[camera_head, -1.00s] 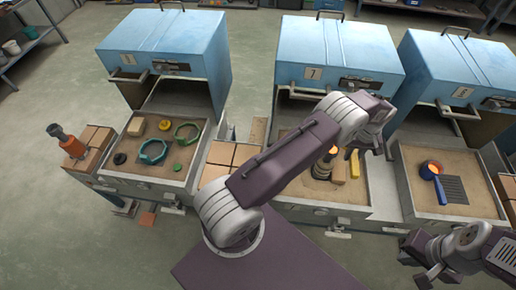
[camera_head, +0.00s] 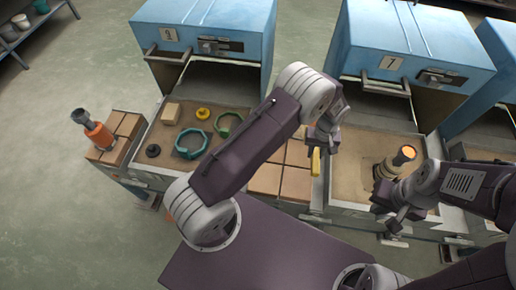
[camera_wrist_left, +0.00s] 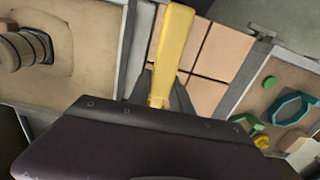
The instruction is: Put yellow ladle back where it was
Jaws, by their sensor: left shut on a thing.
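The yellow ladle (camera_head: 316,163) is in my left gripper (camera_head: 320,142), above the gap between the left brick stack and the middle sand tray. In the left wrist view the ladle (camera_wrist_left: 173,45) is a long yellow bar between the dark fingers of the gripper (camera_wrist_left: 163,95). The gripper is shut on it. My right gripper (camera_head: 393,218) hangs over the front edge of the middle tray, near the dark stand, and its fingers are too small to tell apart.
Bricks (camera_head: 278,183) lie between the trays. The left tray (camera_head: 212,112) holds a teal ring (camera_head: 178,145), a green ring (camera_head: 222,122) and small pieces. Blue furnaces (camera_head: 410,45) stand behind.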

